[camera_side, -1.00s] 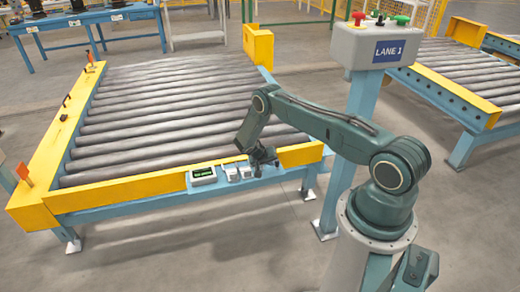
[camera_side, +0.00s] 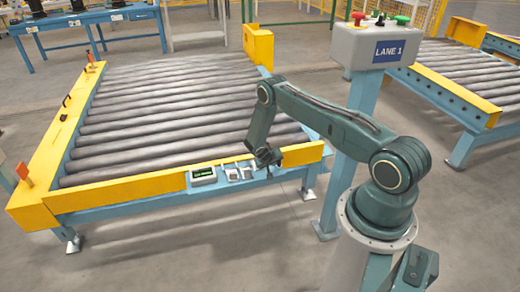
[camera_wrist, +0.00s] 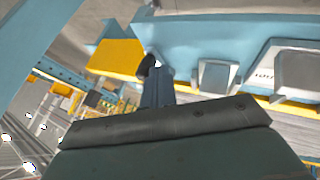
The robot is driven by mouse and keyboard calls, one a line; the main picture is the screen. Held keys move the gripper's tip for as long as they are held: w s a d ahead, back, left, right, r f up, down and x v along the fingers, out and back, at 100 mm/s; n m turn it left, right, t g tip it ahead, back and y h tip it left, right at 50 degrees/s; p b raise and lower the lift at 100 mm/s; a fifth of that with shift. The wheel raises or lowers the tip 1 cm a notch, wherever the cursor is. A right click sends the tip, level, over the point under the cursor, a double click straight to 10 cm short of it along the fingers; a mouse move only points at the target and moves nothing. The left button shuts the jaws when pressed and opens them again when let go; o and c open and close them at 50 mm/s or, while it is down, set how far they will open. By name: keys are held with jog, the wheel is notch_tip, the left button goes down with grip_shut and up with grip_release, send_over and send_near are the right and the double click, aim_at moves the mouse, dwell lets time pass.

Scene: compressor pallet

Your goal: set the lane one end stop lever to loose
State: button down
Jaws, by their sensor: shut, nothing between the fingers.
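The lane one roller conveyor (camera_side: 150,110) fills the left of the side view. On its front beam is a blue control plate with a small display (camera_side: 203,175) and two grey box-like fittings (camera_side: 239,172). In the wrist view the fittings (camera_wrist: 216,76) show close up, with partly legible lettering beside the right one (camera_wrist: 296,72). I cannot tell which part is the end stop lever or its setting. My gripper (camera_side: 268,158) is shut and empty, just right of the fittings and apart from them. Its dark fingers show in the wrist view (camera_wrist: 154,82).
A post with a grey LANE 1 button box (camera_side: 385,42) stands right of the conveyor, close to my arm. Dark upright handles (camera_side: 65,108) and orange flags stand along the left yellow rail. A second conveyor (camera_side: 460,80) is at the right.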

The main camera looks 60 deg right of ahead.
aim_at(282, 170)
jog(key=shift+s+d+n+t, duration=0.2)
jog(key=shift+s+n+t, duration=0.15)
jog(key=shift+n, duration=0.35)
jog(key=shift+s+d, duration=0.2)
jog(key=shift+s, duration=0.1)
jog(key=shift+s+d+n+t, duration=0.4)
jog(key=shift+s+n+t, duration=0.15)
jog(key=shift+n, duration=0.25)
jog(key=n+t, duration=0.1)
jog(key=s+d+n+t+y, duration=0.1)
jog(key=shift+d+n, duration=0.3)
jog(key=shift+n, duration=0.1)
jog(key=shift+s+d+n+t+y, duration=0.1)
jog(key=shift+d+n+t+y, duration=0.25)
jog(key=shift+d+n, duration=0.75)
jog(key=shift+s+d+n+t+y, duration=0.1)
jog(key=shift+d+n+t+y, duration=0.35)
jog(key=shift+d, duration=1.25)
jog(key=shift+w+d+r, duration=0.1)
jog(key=shift+d, duration=0.05)
jog(key=shift+r, duration=0.1)
